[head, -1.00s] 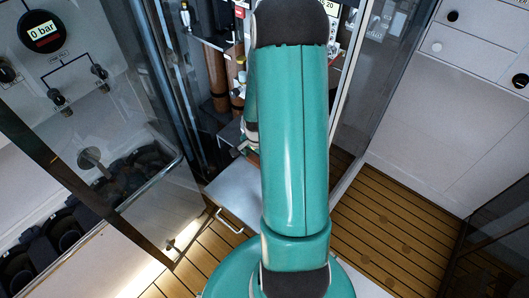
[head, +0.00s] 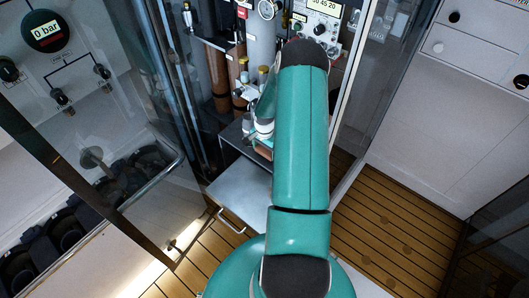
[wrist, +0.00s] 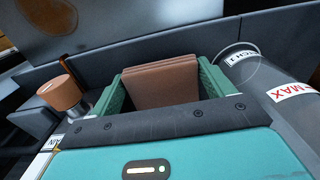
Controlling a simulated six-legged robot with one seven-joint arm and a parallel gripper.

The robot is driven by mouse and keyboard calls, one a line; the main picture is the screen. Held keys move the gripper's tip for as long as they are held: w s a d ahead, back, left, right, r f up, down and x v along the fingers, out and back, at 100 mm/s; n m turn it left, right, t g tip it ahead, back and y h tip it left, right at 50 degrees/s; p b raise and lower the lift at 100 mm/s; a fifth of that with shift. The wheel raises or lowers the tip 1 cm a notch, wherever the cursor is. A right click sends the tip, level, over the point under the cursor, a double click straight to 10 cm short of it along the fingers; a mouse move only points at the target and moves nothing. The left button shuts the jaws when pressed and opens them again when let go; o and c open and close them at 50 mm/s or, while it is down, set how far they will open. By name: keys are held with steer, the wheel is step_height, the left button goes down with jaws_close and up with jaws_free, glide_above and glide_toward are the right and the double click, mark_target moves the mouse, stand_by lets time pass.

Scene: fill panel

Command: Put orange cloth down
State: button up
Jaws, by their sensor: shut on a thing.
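The orange cloth (wrist: 160,82) shows in the wrist view as a folded, brownish-orange stack with several layers. My gripper (wrist: 162,90) has its green fingers on both sides of the cloth and is shut on it. The cloth's lower part is hidden by the gripper body. In the head view my arm hides most of the gripper. I cannot tell from the wrist view whether the cloth touches a surface.
A dark raised rim (wrist: 120,57) runs behind. The head view shows a grey metal drawer (head: 240,190) and glass panels.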

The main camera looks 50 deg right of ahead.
mark_target(264, 151)
steer(key=shift+f, duration=0.8)
steer(key=shift+a+f, duration=0.1)
steer(key=shift+f, duration=0.3)
steer(key=shift+s+f, duration=0.1)
steer(key=shift+f, duration=0.1)
steer(key=o, duration=0.9)
steer(key=shift+o, duration=0.3)
step_height(264, 151, up, 9)
steer(key=shift+f, duration=0.15)
